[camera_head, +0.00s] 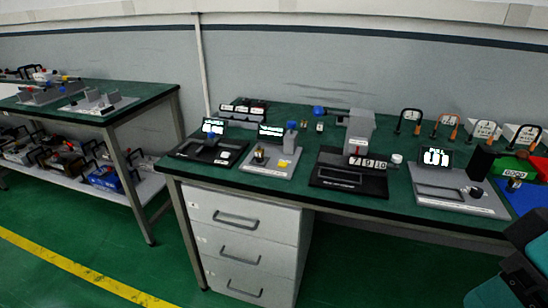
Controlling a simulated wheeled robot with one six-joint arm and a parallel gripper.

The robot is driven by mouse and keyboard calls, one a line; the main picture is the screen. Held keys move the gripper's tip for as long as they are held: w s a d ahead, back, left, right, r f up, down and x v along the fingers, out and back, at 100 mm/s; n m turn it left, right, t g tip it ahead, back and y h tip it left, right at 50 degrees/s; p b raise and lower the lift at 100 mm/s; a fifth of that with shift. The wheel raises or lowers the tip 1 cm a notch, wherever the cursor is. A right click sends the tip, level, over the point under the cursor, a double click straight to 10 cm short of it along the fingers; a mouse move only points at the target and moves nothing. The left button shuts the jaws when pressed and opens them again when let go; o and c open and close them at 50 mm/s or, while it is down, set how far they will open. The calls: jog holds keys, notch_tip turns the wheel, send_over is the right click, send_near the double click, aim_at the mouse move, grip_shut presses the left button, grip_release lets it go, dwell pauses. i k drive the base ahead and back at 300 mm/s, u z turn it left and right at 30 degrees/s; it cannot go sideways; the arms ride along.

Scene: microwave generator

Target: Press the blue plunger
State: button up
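Several small blue parts show on the green-topped bench, and I cannot tell for certain which is the plunger. One blue cap (291,125) sits on a grey post at the back right of a light grey device panel (273,167) with a lit display (271,132). A small blue part (211,135) stands on the black device at the left. Dark teal links of my arm fill the lower right corner. My gripper's fingertips do not show.
A black device with a grey tower (360,131) stands mid-bench. White drawers (243,236) are under the bench. Green floor is clear in front; a second bench (136,104) stands left.

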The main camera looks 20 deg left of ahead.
aim_at(291, 124)
jog(key=k, duration=0.65)
jog(key=u, duration=0.6)
jog(key=i, duration=1.9)
jog(key=z, duration=0.55)
